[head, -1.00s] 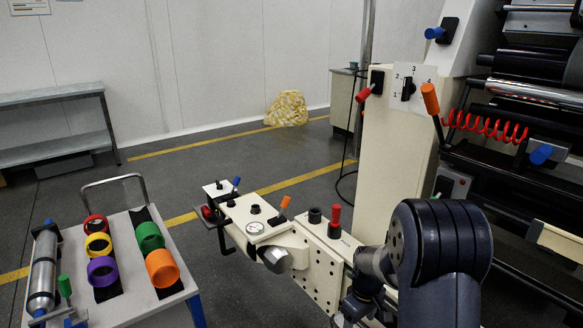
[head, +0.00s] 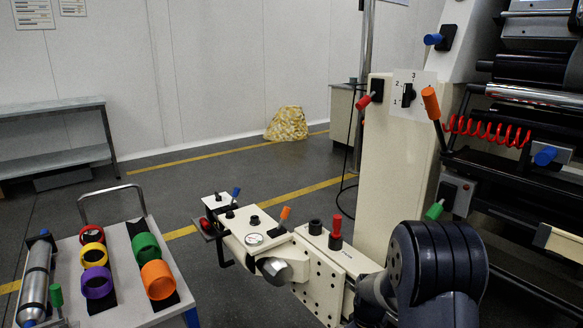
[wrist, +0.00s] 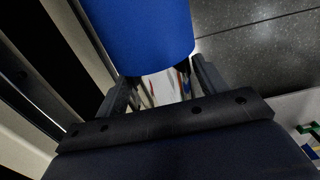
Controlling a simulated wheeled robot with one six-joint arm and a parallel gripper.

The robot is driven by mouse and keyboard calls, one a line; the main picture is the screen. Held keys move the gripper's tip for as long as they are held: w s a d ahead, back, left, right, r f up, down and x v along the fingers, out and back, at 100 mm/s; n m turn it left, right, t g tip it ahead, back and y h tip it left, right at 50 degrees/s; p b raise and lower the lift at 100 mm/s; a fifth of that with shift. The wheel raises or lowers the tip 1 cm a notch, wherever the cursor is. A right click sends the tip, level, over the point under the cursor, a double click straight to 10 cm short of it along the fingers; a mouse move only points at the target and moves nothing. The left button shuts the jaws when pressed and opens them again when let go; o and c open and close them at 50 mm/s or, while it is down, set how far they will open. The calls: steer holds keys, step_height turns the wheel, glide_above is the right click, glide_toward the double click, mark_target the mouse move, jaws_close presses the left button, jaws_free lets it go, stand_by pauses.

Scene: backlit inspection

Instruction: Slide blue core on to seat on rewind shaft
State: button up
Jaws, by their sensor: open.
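A blue core (wrist: 155,32) fills the top middle of the wrist view, with its rounded lower edge toward my gripper. My gripper (wrist: 163,84) is open, with one finger to the left and one to the right below the core's edge. Whether the fingers touch the core cannot be told. In the head view my arm hides my gripper, and the blue core does not show. A short grey metal cylinder (head: 274,269) sticks out from the cream machine arm; whether it is the rewind shaft is unclear. I cannot see whether the core sits on a shaft.
A cart (head: 150,318) at lower left carries red, yellow, purple, green and orange rings and a metal roller (head: 36,284). The cream machine column (head: 390,180) with levers stands close to my arm. Open floor (head: 110,190) lies behind the cart.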

steer(key=shift+s+d, duration=0.65)
steer(key=shift+s, duration=0.2)
steer(key=shift+s+d, duration=0.65)
steer(key=shift+s, duration=0.2)
steer(key=shift+s+d, duration=0.1)
steer(key=shift+s, duration=0.05)
stand_by(0.6)
steer(key=shift+w+a, duration=0.5)
steer(key=shift+w, duration=0.1)
step_height(320, 180, up, 9)
steer(key=p, duration=0.8)
